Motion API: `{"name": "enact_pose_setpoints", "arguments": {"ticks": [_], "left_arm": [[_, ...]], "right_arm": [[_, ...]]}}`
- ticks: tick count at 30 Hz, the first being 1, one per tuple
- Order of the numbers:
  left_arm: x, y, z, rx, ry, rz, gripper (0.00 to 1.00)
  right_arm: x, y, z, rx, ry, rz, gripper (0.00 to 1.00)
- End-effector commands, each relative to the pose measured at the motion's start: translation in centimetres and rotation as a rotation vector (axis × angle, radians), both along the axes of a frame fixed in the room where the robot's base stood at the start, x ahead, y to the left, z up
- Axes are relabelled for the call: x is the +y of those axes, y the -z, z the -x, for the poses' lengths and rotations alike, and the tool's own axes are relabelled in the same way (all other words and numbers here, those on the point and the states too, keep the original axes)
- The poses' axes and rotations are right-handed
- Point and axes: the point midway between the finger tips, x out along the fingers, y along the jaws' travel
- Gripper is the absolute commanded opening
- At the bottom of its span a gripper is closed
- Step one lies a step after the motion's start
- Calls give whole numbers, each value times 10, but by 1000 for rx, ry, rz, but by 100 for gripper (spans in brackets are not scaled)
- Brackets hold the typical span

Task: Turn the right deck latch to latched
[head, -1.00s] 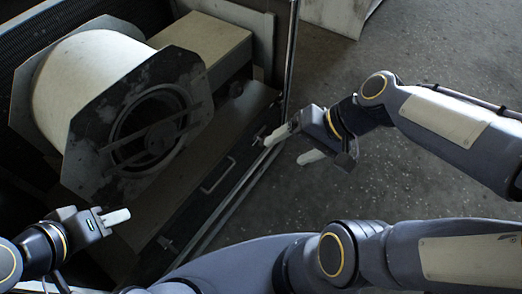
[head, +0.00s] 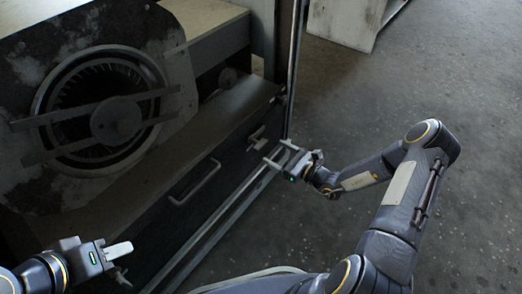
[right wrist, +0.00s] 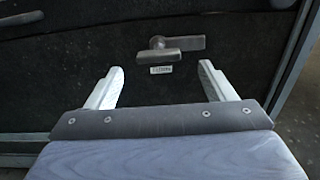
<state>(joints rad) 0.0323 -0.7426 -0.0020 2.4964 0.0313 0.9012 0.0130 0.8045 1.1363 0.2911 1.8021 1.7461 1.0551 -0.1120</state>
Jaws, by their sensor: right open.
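The right deck latch (head: 256,138) is a small grey metal latch on the dark front panel, right of the pull handle. In the right wrist view the latch (right wrist: 168,56) has a horizontal bar, with a flat plate behind it reaching right and a small label below. My right gripper (head: 280,155) is open and empty in front of the latch, apart from it. In the right wrist view its two fingers (right wrist: 159,82) point at the panel, one on each side of the latch. My left gripper (head: 118,250) is at the lower left; its finger gap cannot be made out.
A pull handle (head: 195,182) sits mid-panel. The round blower housing (head: 105,115) with crossbars stands above the deck at left. A vertical metal post (head: 296,60) rises at the panel's right end. Open floor (head: 400,90) lies to the right.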

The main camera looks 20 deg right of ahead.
Motion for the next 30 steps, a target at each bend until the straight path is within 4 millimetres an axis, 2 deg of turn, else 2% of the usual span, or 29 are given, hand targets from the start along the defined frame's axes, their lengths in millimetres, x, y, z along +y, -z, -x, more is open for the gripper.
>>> {"name": "enact_pose_setpoints", "arguments": {"ticks": [12,24,30], "left_arm": [[0,22,0,0,0,0,36],[0,23,0,0,0,0,36],[0,23,0,0,0,0,36]], "right_arm": [[39,0,-48,-3,-6,3,76],[45,-2,-55,-1,-5,2,76],[45,-2,-55,-2,-5,2,50]]}}
